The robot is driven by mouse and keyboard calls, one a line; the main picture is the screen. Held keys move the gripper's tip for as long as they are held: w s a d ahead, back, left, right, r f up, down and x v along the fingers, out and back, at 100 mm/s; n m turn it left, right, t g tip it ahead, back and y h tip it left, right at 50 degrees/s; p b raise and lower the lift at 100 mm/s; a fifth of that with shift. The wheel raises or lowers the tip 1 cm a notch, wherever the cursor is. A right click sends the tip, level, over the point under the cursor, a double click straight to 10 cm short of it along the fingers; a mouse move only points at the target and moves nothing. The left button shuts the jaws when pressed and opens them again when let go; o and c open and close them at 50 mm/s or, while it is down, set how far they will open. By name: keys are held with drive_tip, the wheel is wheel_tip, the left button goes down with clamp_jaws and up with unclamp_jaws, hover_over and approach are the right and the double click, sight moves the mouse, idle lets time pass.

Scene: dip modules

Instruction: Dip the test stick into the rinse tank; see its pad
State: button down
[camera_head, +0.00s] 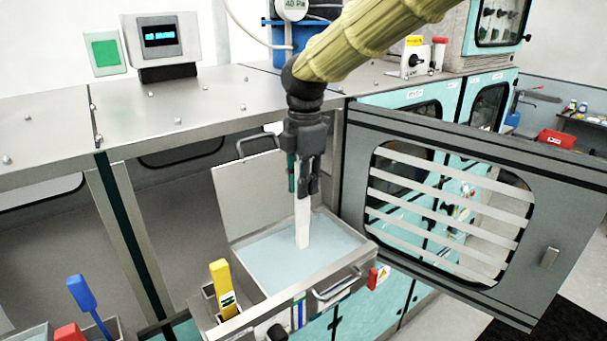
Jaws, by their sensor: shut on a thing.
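My gripper (304,188) points straight down and is shut on the upper end of the white test stick (303,220). The stick hangs upright over the open steel tank (330,281), which holds pale blue liquid (275,258). The stick's lower end is inside the tank's outline in the picture; I cannot tell whether it touches the liquid. No separate pad colour shows on the stick; its lower end looks plain white. The tank's lid (245,200) is raised behind it. My fingers hide the stick's top.
A grey louvred door (354,195) stands open to the right of the tank. A yellow-handled tool (221,280) stands at the tank's front left. Blue (82,292) and red (70,333) handles are at lower left. A steel frame (210,100) runs behind my gripper.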

sight(303, 203)
drive_tip(key=f, duration=0.2)
drive_tip(key=s+f+b, duration=0.1)
drive_tip(key=f, duration=0.1)
drive_tip(key=shift+f, duration=0.35)
drive_tip(key=shift+w+f+b, duration=0.2)
drive_tip(key=shift+f+b, duration=0.55)
drive_tip(key=shift+f, duration=1.55)
drive_tip(key=shift+r, duration=0.1)
idle(0.7)
drive_tip(key=shift+r+p, duration=1.55)
drive_tip(key=shift+r, duration=5.8)
drive_tip(key=shift+s+f, duration=0.1)
drive_tip(key=shift+f, duration=0.05)
